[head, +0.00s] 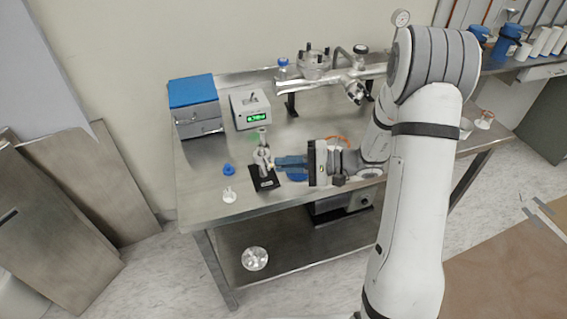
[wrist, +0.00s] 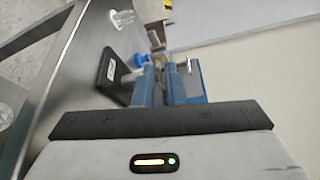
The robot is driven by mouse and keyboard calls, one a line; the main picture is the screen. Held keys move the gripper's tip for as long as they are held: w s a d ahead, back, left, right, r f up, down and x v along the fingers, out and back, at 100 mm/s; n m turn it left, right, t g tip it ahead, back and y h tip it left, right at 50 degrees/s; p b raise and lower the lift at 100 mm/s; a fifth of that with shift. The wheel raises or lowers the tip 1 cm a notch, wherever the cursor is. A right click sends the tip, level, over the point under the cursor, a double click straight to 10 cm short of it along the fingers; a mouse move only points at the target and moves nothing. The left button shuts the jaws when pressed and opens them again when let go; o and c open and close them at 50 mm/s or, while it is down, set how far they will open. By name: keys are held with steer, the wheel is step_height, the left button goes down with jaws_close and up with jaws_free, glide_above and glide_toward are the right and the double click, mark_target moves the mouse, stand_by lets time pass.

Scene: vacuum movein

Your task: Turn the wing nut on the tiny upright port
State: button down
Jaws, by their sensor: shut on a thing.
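The small upright metal port (head: 262,160) stands on a black base plate (head: 264,179) on the steel bench. My gripper (head: 276,162) reaches it from the right, with its blue fingers at the port's clamp. In the wrist view my gripper (wrist: 161,75) is shut on a small part between the fingertips, at the port's wing nut, which is mostly hidden by the fingers. The black base plate (wrist: 112,72) also shows there, left of the fingers.
A blue cap (head: 228,169) and a small white-and-clear fitting (head: 229,195) lie left of the port. A gauge box with a green display (head: 250,108) and a blue-topped box (head: 196,105) stand behind. A metal pipe assembly (head: 320,85) lies at the back. The bench's front left is clear.

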steer(key=m+p, duration=0.1)
steer(key=m+g+h+p, duration=0.1)
steer(key=m, duration=0.1)
steer(key=shift+r, duration=0.25)
steer(key=shift+f+m+g+h+p, duration=0.1)
steer(key=shift+m+g+h+p, duration=0.35)
steer(key=shift+m+p, duration=0.5)
steer(key=shift+f+m, duration=0.1)
steer(key=shift+m, duration=0.15)
stand_by(0.5)
steer(key=shift+w+m+g+h+p, duration=0.15)
steer(key=shift+m+g+h+p, duration=0.55)
steer(key=shift+m+p, duration=0.7)
stand_by(1.0)
steer(key=shift+w+m+g+h+p, duration=0.25)
steer(key=shift+m+g+p, duration=0.8)
steer(key=shift+p, duration=0.65)
stand_by(0.6)
steer(key=shift+r, duration=0.2)
steer(key=c, duration=1.6)
jaws_free()
steer(key=shift+r, duration=0.1)
steer(key=shift+c, duration=0.2)
